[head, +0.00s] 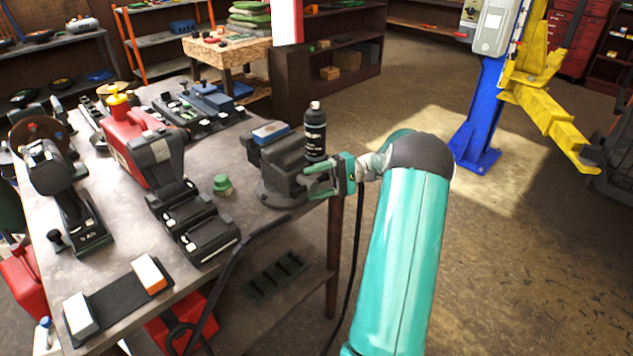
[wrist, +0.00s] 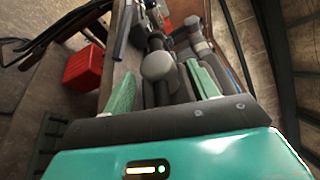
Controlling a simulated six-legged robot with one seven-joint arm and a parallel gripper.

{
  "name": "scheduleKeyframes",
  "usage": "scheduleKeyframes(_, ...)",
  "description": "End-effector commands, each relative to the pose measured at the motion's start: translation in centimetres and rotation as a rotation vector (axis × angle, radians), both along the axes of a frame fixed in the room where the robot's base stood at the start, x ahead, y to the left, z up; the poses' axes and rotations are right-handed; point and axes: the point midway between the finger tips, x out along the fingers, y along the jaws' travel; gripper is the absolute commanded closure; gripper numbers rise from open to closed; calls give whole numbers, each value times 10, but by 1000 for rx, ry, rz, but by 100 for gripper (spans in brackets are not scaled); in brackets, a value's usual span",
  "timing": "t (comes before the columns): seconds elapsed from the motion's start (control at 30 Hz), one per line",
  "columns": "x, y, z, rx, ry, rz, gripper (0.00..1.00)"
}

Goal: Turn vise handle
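The dark grey vise (head: 283,168) stands at the right edge of the workbench, with a blue-topped block (head: 270,132) at its jaws. My gripper (head: 310,181) is at the near right side of the vise, level with its lower front. In the wrist view my gripper (wrist: 160,70) has its two green fingers spread apart. A round grey knob of the vise handle (wrist: 157,65) shows between the fingers, with the dark vise behind it. I cannot tell whether either finger touches it. In the head view the handle is mostly hidden by my gripper.
A black bottle (head: 315,132) stands just behind the vise. A green cap-like object (head: 222,185) and a red-and-black machine (head: 145,147) are on the workbench (head: 215,160) to the left. A blue lift post (head: 481,115) stands farther right. The floor between is clear.

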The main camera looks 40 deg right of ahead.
Motion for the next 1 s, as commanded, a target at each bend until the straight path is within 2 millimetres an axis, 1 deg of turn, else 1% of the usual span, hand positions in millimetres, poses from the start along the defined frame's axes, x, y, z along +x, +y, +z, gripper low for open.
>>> scheduleKeyframes(0.23, 0, -1, 1, -1, -2, -1, 41)
scheduleKeyframes(0.37, -4, -12, 0, -2, -3, -4, 41)
scheduleKeyframes(0.47, -10, -28, 0, -1, -4, -3, 41)
scheduleKeyframes(0.6, -21, -57, 0, -2, -3, -5, 41)
scheduleKeyframes(0.7, -27, -73, 0, 1, -5, -5, 41)
scheduleKeyframes(0.93, -39, -106, 1, 1, -6, -6, 41)
scheduleKeyframes(1.0, -40, -111, 0, 2, -5, 0, 41)
